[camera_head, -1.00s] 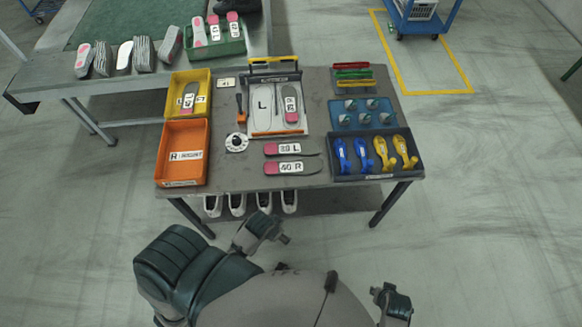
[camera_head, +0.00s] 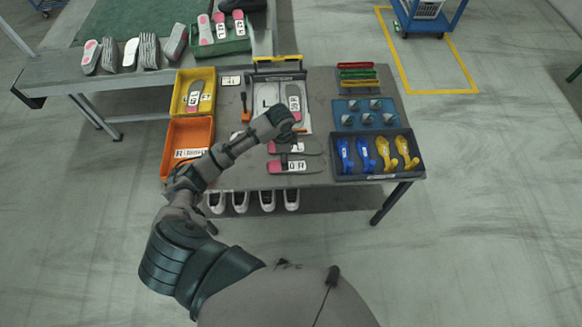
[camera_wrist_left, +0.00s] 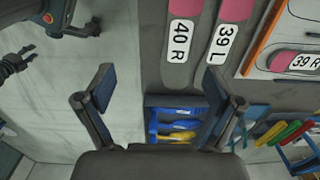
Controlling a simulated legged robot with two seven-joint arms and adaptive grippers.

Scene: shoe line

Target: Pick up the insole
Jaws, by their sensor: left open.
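Two grey insoles with pink heels lie side by side on the table: 39 L (camera_head: 312,147) behind and 40 R (camera_head: 312,168) nearer me. My left gripper (camera_head: 290,146) is over their label ends, partly hiding them. In the left wrist view the gripper (camera_wrist_left: 160,80) is open and empty, fingers wide apart. Insole 40 R (camera_wrist_left: 181,55) shows between the fingers, towards the right one, and 39 L (camera_wrist_left: 220,45) lies to its right; neither visibly touches the fingers. My right gripper (camera_wrist_left: 27,57) shows small at the left edge, its fingers apart; it is outside the head view.
A white tray (camera_head: 261,119) with another insole, 39 R (camera_head: 294,98), stands behind. Yellow (camera_head: 209,76) and orange (camera_head: 211,127) bins are at left. A dark tray (camera_head: 376,177) of blue and yellow pieces is at right.

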